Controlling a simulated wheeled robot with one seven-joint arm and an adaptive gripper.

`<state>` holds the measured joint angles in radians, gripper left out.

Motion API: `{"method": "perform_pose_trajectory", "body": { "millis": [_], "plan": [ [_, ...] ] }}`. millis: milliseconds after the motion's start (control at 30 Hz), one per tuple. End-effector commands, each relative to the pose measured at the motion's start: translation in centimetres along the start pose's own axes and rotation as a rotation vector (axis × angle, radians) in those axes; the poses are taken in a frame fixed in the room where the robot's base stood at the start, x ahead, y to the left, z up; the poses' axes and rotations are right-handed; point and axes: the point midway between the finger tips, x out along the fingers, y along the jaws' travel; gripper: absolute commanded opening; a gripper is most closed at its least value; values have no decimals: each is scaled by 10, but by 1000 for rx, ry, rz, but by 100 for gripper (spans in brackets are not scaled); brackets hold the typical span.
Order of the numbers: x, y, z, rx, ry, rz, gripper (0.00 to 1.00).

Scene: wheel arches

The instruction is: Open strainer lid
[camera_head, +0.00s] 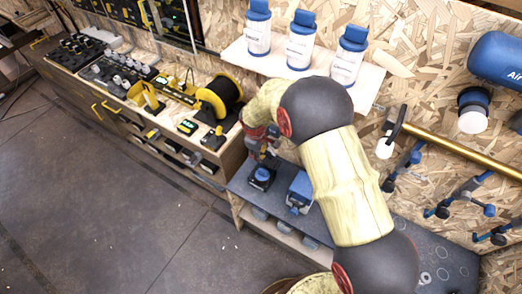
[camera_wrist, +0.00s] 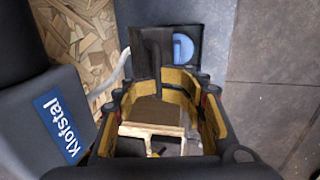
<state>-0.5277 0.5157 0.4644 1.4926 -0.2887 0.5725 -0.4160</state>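A small black unit with a blue round top (camera_head: 262,174) sits on the grey bench top; it is probably the strainer, though its lid is too small to make out. In the wrist view, a dark box with a blue round part (camera_wrist: 183,47) lies just beyond my fingers, with a dark upright piece (camera_wrist: 152,50) beside it. My gripper (camera_wrist: 162,98) has yellow-lined fingers spread apart, with nothing clearly held between them. In the head view, my gripper (camera_head: 258,142) is just above and behind the black unit, partly hidden by my arm.
A blue-topped box (camera_head: 300,190) stands close to the right of the unit. White bottles with blue caps (camera_head: 299,40) stand on a shelf above. A yellow cable reel (camera_head: 219,95) is at left. Blue clamps (camera_head: 470,190) hang at right. The floor in front is clear.

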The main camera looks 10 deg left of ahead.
Motion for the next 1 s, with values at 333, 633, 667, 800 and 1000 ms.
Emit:
{"method": "perform_pose_trajectory", "body": {
  "millis": [333,633,667,800,1000],
  "plan": [
    [-2,1,1,1,-3,0,27],
    [-5,6,2,2,-4,-1,27],
    [-7,8,1,2,-4,0,27],
    [-12,16,1,2,-3,0,27],
    [-19,27,1,3,-2,0,27]
  ]
}}
